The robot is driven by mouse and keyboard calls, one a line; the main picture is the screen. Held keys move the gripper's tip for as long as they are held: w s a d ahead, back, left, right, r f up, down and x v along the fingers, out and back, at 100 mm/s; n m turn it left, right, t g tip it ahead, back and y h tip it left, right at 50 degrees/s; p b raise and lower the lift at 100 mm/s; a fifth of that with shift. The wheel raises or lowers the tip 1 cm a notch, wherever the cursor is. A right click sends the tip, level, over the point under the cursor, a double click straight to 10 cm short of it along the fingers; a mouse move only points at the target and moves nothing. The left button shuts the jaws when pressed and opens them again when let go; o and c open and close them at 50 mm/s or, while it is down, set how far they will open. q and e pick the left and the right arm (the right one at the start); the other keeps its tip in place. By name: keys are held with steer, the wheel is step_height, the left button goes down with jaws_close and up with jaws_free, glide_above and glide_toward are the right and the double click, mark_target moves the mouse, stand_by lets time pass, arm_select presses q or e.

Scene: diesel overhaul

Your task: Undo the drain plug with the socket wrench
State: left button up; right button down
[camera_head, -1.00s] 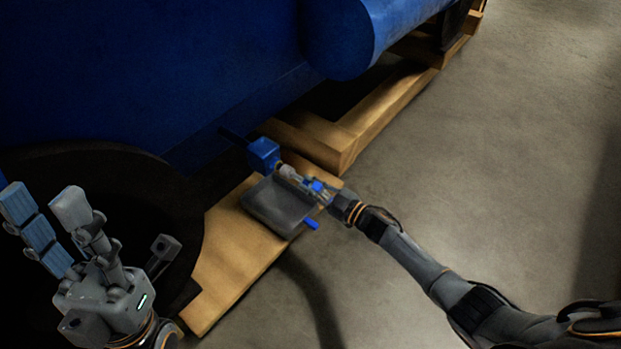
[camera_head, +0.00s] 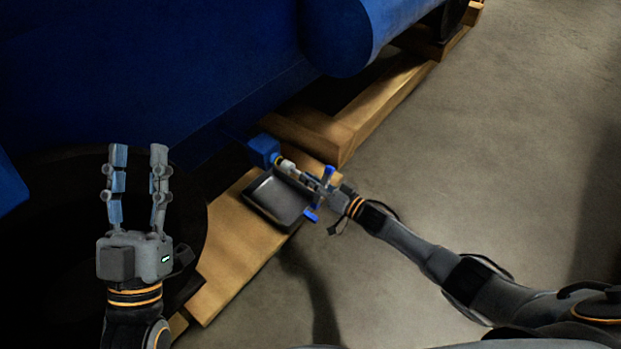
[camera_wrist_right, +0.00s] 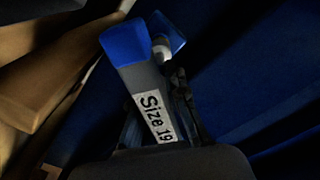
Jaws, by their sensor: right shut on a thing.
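The socket wrench (camera_head: 328,174) has blue ends on its cross handle; in the right wrist view its grey bar (camera_wrist_right: 150,95) reads "Size 19" and has a blue tip. My right gripper (camera_head: 315,184) is shut on the wrench, which points at a blue block (camera_head: 263,150) low on the engine's side. A pale cylindrical piece (camera_head: 287,165) sits between block and gripper; it also shows in the right wrist view (camera_wrist_right: 161,47). I cannot tell whether it is socket or drain plug, nor whether they are engaged. My left gripper (camera_head: 138,150) is open and empty, far from the wrench.
A dark shallow tray (camera_head: 280,204) lies below the wrench on a wooden board (camera_head: 228,250). The blue engine (camera_head: 200,70) fills the upper left and rests on wooden beams (camera_head: 385,100). The grey floor at right is clear.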

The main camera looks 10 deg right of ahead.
steer(key=shift+r+m, duration=0.1)
steer(key=shift+m, duration=1)
steer(key=m, duration=0.8)
steer(key=shift+w+m, duration=0.1)
steer(key=shift+m, duration=0.3)
arm_select(q)
steer(key=shift+s, duration=0.1)
arm_select(e)
steer(key=shift+m, duration=0.3)
arm_select(q)
steer(key=shift+r, duration=0.1)
